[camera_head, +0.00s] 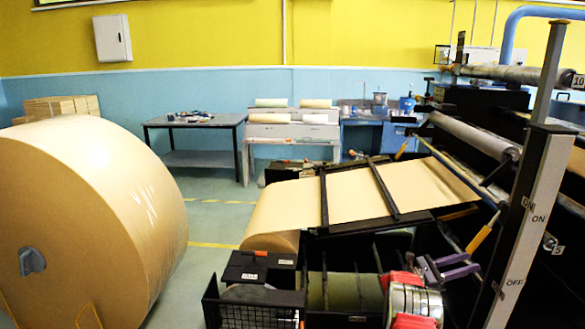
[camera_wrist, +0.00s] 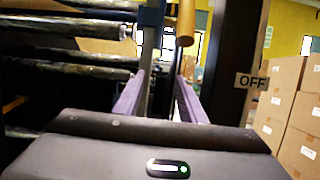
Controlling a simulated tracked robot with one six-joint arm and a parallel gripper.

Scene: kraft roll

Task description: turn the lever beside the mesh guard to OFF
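The lever (camera_head: 481,239) has a yellow-orange handle on a thin shaft, slanting down to the left beside a grey post marked ON and OFF. Its handle hangs at the top of the wrist view (camera_wrist: 186,22). The OFF label (camera_head: 515,283) is low on the post; it also shows at right in the wrist view (camera_wrist: 252,81). My gripper (camera_head: 474,262) has purple fingers, apart and empty, just below the handle's lower end. In the wrist view my gripper (camera_wrist: 160,80) points toward the machine, the handle above the right fingertip. I cannot tell whether they touch. A mesh guard (camera_head: 258,317) is at the bottom.
A large kraft roll (camera_head: 85,225) stands at left. A paper web (camera_head: 350,195) runs into black machinery with rollers (camera_head: 475,136). The grey post (camera_head: 535,190) stands close to my gripper's right. Stacked cartons (camera_wrist: 290,105) show at right in the wrist view. Tables stand at the back wall.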

